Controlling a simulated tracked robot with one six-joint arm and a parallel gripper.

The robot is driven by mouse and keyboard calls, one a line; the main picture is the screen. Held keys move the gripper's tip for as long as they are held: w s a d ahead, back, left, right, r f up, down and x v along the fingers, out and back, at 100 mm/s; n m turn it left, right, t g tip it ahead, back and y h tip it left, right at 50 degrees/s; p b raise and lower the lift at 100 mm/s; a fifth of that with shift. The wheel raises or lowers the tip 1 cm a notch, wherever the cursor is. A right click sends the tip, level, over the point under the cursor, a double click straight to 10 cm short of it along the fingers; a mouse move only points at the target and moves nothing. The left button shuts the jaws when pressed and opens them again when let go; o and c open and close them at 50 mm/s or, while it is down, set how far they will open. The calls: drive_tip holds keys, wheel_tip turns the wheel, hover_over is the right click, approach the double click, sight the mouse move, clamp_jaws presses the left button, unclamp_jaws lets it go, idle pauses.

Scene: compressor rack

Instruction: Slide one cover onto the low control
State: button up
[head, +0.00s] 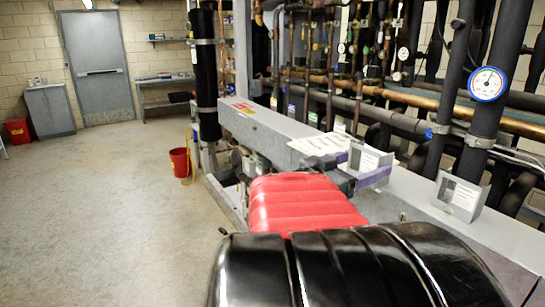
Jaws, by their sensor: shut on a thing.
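A grey box-like cover (368,160) with a white label shows just past the red part of my arm, above the grey beam. My gripper (359,170) is mostly hidden behind my arm; a dark part and purple edges show at the cover, and it is shut on this cover. A second grey cover (459,197), open-sided and with a white label, stands on the beam to the right, apart from my gripper. I cannot pick out the low control for certain; my arm hides much of the lower middle.
The long grey beam (420,205) runs from centre to lower right, with white papers (320,143) on it. Pipes and a round gauge (488,84) rise behind it. A red bucket (180,162) stands left of the rack. The floor at left is clear.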

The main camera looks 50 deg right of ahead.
drive_tip(key=shift+w+a, duration=0.25)
drive_tip(key=shift+a, duration=0.3)
drive_tip(key=shift+x, duration=3.5)
drive_tip(key=shift+r, duration=0.15)
